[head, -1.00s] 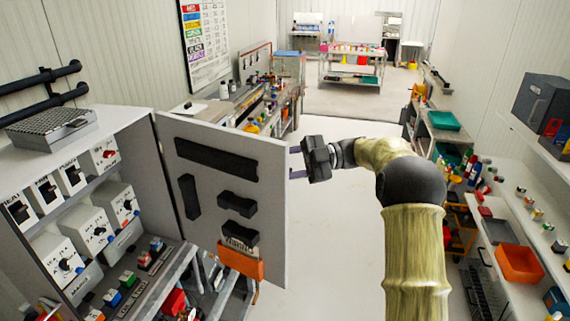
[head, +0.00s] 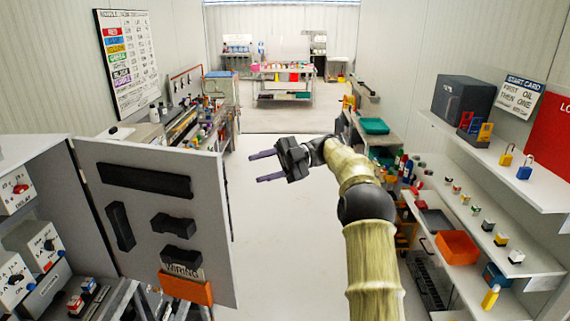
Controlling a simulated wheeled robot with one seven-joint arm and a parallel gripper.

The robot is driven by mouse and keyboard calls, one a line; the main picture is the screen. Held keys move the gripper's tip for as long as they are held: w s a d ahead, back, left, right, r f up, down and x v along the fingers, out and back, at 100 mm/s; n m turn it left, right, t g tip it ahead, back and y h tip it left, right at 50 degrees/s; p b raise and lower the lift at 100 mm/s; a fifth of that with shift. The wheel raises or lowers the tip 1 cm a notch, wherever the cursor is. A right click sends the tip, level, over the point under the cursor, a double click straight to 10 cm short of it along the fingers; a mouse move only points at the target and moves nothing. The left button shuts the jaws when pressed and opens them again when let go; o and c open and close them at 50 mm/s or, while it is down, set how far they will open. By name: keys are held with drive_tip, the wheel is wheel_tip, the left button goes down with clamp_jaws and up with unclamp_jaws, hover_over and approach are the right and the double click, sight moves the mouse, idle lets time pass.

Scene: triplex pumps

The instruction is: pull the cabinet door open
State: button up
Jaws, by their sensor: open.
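The cabinet door (head: 135,226) is grey, with black holders and an orange pocket on its inner face. It stands swung wide open at the left, hinged to the grey cabinet (head: 33,150). Inside the cabinet, white switch boxes (head: 38,245) show in part. My gripper (head: 260,168) is open and empty, its two purple fingers pointing left. It is in the air to the right of the door's free edge, apart from it. The door's outer face and its handle are hidden.
Shelves (head: 500,185) on the right hold padlocks, small parts and an orange bin (head: 457,247). A workbench (head: 195,115) stands behind the door on the left. The floor (head: 275,225) between the door and the shelves is clear.

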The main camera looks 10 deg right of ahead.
drive_tip(key=p+v, duration=0.2)
drive_tip(key=v, duration=0.4)
drive_tip(key=shift+d+p, duration=0.2)
drive_tip(key=shift+p, duration=0.15)
drive_tip(key=shift+w+a, duration=0.1)
drive_tip(key=shift+a, duration=0.05)
